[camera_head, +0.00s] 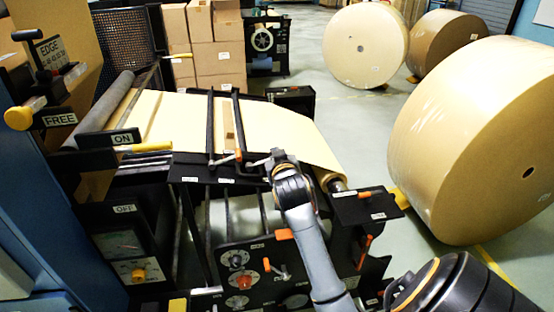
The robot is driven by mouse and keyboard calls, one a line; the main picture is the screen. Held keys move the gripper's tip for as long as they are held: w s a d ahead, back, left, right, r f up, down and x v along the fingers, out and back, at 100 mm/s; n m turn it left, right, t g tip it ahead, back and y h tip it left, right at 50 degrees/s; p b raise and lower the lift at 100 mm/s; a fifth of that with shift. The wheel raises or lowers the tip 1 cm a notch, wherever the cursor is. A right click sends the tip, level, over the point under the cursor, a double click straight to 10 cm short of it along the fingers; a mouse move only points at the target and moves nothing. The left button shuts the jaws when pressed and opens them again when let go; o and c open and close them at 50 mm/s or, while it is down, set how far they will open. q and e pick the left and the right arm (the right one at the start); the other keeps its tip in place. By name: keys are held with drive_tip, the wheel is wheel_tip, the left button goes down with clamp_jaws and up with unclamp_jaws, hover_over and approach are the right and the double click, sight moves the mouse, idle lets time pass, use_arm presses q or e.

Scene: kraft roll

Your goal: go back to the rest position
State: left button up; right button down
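My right arm comes in from the lower right. Its gripper (260,162) is at the front edge of the kraft machine's bed, beside the orange-tipped lever (239,155) at the foot of the black crossbars (224,120). The fingers are small and dark against the black frame, so I cannot tell whether they are open, shut or touching the lever. A sheet of kraft paper (285,122) lies across the bed, passing under the crossbars. My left gripper is not in view.
A side plate with an orange handle (370,194) stands close right of my forearm. The dial panel (250,275) is below left. The ON lever (128,148) and FREE lever (20,117) stick out at left. A large kraft roll (470,130) stands at right, with floor between.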

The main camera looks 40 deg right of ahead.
drive_tip(key=a+f+n+g+y, duration=0.15)
drive_tip(key=a+f, duration=0.25)
drive_tip(key=f, duration=0.7)
drive_tip(key=a+f+n+g+y, duration=0.15)
drive_tip(key=a+f, duration=0.25)
drive_tip(key=f, duration=0.7)
drive_tip(key=s+a+f+n+g+y, duration=0.1)
drive_tip(key=s+a+f, duration=0.2)
drive_tip(key=f, duration=0.4)
drive_tip(key=s+a+f+y+b, duration=0.1)
drive_tip(key=s+a+f, duration=0.1)
drive_tip(key=s+f, duration=0.35)
drive_tip(key=s+a+f+n+g+y, duration=0.1)
drive_tip(key=s+a+f, duration=0.15)
drive_tip(key=f, duration=0.65)
drive_tip(key=s+a+f+n+g+y, duration=0.1)
drive_tip(key=s+a+f+g+y, duration=0.3)
drive_tip(key=s+f, duration=0.9)
drive_tip(key=s+a+f+g, duration=0.1)
drive_tip(key=s+f, duration=0.2)
drive_tip(key=s, duration=0.5)
drive_tip(key=s+a+f+h, duration=0.1)
drive_tip(key=s+a+f, duration=0.1)
drive_tip(key=s, duration=0.6)
drive_tip(key=s+a+f+n+g, duration=0.1)
drive_tip(key=s+f, duration=0.2)
drive_tip(key=s, duration=0.5)
drive_tip(key=shift+s+a+f+g+h+b, duration=0.2)
drive_tip(key=shift+a+f+g+h+b, duration=0.05)
drive_tip(key=shift+f+g+h+b, duration=0.1)
